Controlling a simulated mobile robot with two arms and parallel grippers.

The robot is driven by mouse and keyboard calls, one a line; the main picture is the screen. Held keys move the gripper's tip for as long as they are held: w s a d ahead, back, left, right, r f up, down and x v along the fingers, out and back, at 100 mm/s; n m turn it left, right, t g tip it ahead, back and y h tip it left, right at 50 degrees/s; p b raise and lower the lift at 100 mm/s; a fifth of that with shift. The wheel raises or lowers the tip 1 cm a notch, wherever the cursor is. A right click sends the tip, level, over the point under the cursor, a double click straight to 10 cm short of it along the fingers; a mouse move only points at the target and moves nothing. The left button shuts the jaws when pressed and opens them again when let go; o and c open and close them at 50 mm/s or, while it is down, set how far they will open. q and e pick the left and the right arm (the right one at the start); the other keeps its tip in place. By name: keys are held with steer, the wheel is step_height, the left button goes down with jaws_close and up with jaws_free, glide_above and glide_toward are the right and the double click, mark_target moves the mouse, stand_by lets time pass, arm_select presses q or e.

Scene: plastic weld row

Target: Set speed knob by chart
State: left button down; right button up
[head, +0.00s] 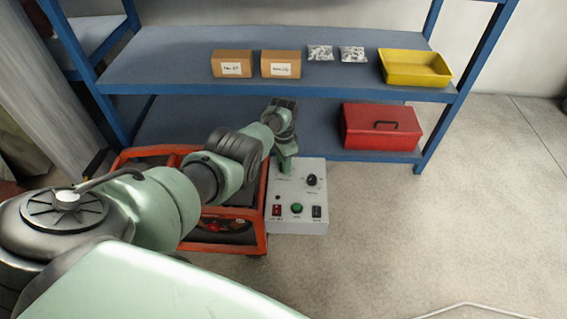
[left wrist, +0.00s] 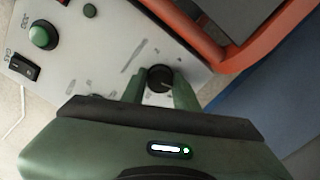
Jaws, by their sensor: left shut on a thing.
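A light grey control box (head: 300,218) stands on the floor below the shelf. It has a black knob (head: 312,180) at its upper right, a red switch (head: 277,210), a green button (head: 297,208) and a black switch (head: 317,212). My left gripper (head: 284,166) reaches down onto the panel's upper left. In the left wrist view, its green fingers are shut on a dark round knob (left wrist: 159,77), one on each side. That gripped knob is hidden in the head view. The printed marks around it are too blurred to read. My right gripper is not in view.
An orange-framed cart (head: 258,240) stands directly left of the box. The blue shelf (head: 190,60) behind holds two cardboard boxes (head: 231,63), two small bags (head: 320,52), a yellow tray (head: 416,80) and a red toolbox (head: 381,127). The floor at right is clear.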

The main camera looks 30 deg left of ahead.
arm_select(q)
steer(key=m, duration=0.4)
steer(key=shift+m, duration=0.3)
steer(key=m, duration=0.3)
steer(key=shift+m, duration=0.3)
steer(key=m, duration=0.3)
steer(key=shift+m+b, duration=0.3)
steer(key=shift+b, duration=0.05)
steer(key=m, duration=0.4)
steer(key=shift+w, duration=0.1)
steer(key=shift+m+b, duration=0.45)
steer(key=shift+m, duration=1.45)
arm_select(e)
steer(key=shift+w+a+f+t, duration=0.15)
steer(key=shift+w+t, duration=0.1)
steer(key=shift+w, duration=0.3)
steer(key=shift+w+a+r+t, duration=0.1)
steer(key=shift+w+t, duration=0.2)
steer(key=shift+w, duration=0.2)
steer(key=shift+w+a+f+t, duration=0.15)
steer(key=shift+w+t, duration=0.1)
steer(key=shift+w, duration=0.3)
arm_select(q)
steer(key=c, duration=1.1)
jaws_free()
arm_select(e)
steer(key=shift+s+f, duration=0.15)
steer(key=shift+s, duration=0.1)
